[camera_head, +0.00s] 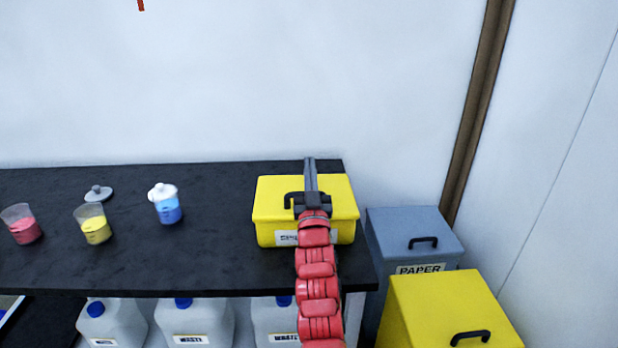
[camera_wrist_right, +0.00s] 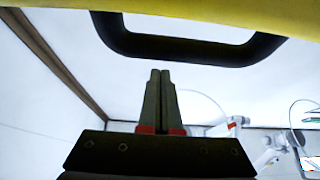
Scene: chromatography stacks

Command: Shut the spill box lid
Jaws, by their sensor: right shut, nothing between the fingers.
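The yellow spill box (camera_head: 275,232) stands at the right end of the black bench, with a white label on its front. Its yellow lid (camera_head: 275,187) looks flat on top, seemingly down on the box; my arm hides part of the seam. The black lid handle (camera_head: 289,200) is partly covered by my right gripper (camera_head: 310,161). That gripper is shut and empty, its fingers reaching over the lid toward its back edge. In the right wrist view the shut fingers (camera_wrist_right: 160,74) are close to the handle (camera_wrist_right: 190,50), with a yellow surface above it. I cannot tell whether they touch.
On the bench (camera_head: 130,262) stand a red beaker (camera_head: 25,228), a yellow beaker (camera_head: 95,229), a blue jar (camera_head: 168,212) and a loose grey lid (camera_head: 98,193). Waste jugs (camera_head: 195,322) sit below. A grey paper bin (camera_head: 400,228) and a yellow bin (camera_head: 430,300) stand to the right.

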